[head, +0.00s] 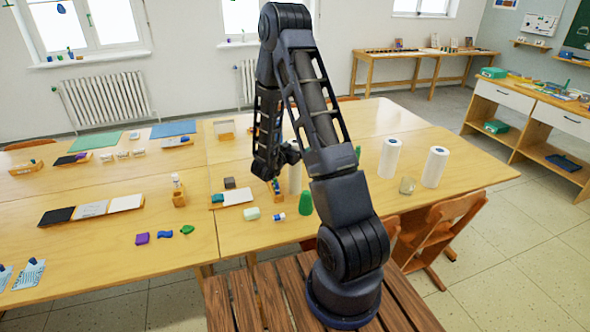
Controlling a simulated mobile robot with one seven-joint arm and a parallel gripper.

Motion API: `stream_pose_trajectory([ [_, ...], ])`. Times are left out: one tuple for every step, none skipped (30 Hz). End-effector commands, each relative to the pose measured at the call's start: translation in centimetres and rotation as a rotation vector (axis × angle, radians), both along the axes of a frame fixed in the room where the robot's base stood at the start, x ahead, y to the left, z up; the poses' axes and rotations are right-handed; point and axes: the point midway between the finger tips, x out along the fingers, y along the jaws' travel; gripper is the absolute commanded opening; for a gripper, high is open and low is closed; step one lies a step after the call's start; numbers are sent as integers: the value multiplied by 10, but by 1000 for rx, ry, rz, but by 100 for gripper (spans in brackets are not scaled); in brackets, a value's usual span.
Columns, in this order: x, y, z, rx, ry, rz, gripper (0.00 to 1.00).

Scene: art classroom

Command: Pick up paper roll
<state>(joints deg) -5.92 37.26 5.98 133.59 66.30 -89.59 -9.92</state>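Two white paper rolls stand upright on the wooden table (340,125), right of my arm. One paper roll (389,160) is nearer the arm; the other paper roll (434,168) is further right. A third pale upright cylinder (295,180) shows partly behind my arm; I cannot tell what it is. My gripper (276,172) hangs low over the middle of the table, left of the two rolls and apart from them. Its fingers are small, dark and partly hidden, so I cannot see whether they are open.
A green cup (306,202), a glue stick (278,217) and a pale green block (252,214) lie near my arm. Wooden chairs (440,232) stand at the front right. The table's back right is clear.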

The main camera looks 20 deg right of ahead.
Motion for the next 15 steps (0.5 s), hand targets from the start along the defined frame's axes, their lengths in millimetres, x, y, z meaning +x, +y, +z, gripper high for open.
stream_pose_trajectory([
  [0,-1,0,0,0,0,79],
  [0,-1,0,0,0,0,79],
  [0,-1,0,0,0,0,79],
  [0,-1,0,0,0,0,79],
  [0,-1,0,0,0,0,79],
  [0,0,0,0,0,0,79],
  [0,0,0,0,0,0,73],
  [0,-1,0,0,0,0,68],
  [0,-1,0,0,0,0,60],
  [0,0,0,0,0,0,54],
  [0,0,0,0,0,0,48],
  [0,0,0,0,0,0,40],
  [0,0,0,0,0,0,34],
  [0,0,0,0,0,0,28],
  [0,0,0,0,0,0,20],
])
